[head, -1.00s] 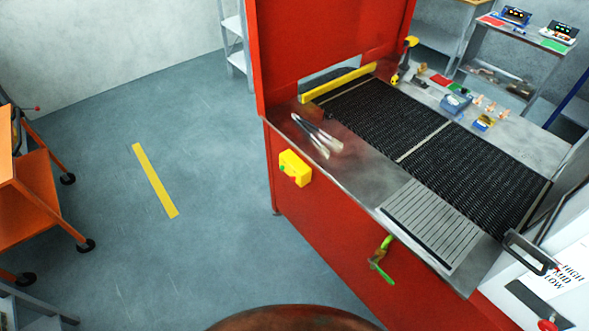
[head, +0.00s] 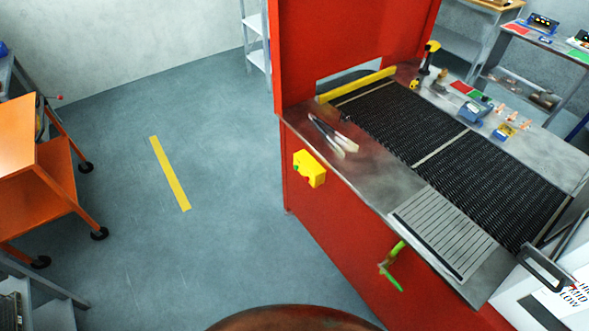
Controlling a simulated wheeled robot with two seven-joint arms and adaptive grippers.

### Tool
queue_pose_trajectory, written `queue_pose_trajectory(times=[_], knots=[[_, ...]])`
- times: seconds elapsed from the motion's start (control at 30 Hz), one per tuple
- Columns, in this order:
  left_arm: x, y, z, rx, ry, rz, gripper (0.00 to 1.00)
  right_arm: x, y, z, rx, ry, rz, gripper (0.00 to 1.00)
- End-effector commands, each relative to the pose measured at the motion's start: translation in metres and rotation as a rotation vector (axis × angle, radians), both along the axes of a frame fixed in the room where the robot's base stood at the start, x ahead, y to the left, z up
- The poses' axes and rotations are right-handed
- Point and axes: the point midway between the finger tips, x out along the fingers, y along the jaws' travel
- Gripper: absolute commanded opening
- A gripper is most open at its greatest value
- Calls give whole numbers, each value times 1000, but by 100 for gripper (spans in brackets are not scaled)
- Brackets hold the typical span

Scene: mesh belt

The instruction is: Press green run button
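A yellow control box (head: 309,169) is mounted on the front face of the red machine (head: 345,225). A small green button (head: 296,168) shows on the box's left side. Neither of my grippers is in view, so I cannot see their state.
A black mesh belt (head: 420,128) runs along the machine top, with tongs (head: 333,136) lying on the metal edge. A green-handled crank (head: 391,266) sticks out of the front. An orange cart (head: 62,185) stands at left. The floor between, with a yellow stripe (head: 170,173), is clear.

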Motion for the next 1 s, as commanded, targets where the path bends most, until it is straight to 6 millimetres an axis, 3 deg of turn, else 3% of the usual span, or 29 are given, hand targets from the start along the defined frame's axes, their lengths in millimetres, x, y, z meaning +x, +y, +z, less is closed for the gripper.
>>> queue_pose_trajectory(times=[0.4,1.0], knots=[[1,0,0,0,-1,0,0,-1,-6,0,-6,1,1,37],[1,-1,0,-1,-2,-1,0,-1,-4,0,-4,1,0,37]])
